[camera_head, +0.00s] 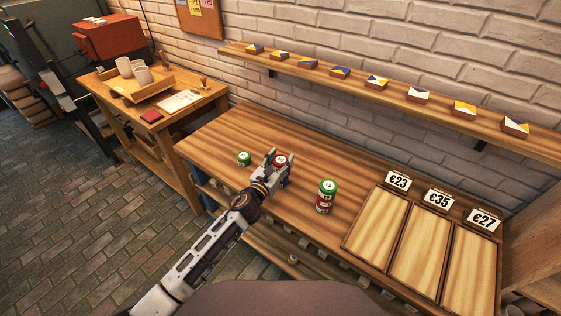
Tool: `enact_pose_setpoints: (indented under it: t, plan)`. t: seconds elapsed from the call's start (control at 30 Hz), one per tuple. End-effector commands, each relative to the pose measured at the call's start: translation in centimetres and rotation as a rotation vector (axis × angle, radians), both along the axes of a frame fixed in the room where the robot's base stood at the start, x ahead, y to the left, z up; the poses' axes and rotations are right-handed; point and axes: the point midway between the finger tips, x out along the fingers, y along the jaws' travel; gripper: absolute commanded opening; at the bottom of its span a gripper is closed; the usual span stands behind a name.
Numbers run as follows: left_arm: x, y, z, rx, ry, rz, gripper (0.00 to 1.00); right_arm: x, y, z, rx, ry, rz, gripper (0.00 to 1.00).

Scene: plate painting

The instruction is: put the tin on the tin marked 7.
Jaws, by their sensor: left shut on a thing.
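My left gripper (273,168) reaches over the wooden table and is shut on a red tin (281,160) with a pale round label on top. Its fingers hide part of this tin, and I cannot tell whether it is touching the table. A green-topped tin (243,158) stands on the table just left of the gripper. To the right of the gripper, another green tin (328,187) sits upright on a red tin (324,205), forming a stack. The marks on the tins are too small to read. My right gripper is not in view.
Three shallow wooden trays (376,222) with price cards lie at the table's right. A wall shelf (300,63) holds several painted tiles. A side table (203,100) with a cup tray (137,83) stands at left. The tabletop behind the tins is clear.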

Motion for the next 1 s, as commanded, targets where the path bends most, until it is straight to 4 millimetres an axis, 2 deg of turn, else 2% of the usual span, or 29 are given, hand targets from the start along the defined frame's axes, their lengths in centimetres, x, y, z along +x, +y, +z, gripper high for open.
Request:
enact_pose_setpoints:
  t: [0.37, 0.4, 0.57, 1.0]
  plan:
    - [0.0, 0.0, -0.2, 0.000, -0.001, -0.001, 0.23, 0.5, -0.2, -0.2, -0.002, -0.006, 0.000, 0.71]
    - [0.0, 0.0, -0.2, 0.001, 0.000, 0.000, 0.51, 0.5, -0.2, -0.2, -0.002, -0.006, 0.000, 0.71]
    - [0.0, 0.0, -0.2, 0.000, 0.000, 0.000, 0.71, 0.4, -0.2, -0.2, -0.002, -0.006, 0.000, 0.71]
    - [0.0, 0.0, -0.1, 0.000, 0.000, 0.000, 0.71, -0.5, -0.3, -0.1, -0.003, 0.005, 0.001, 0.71]
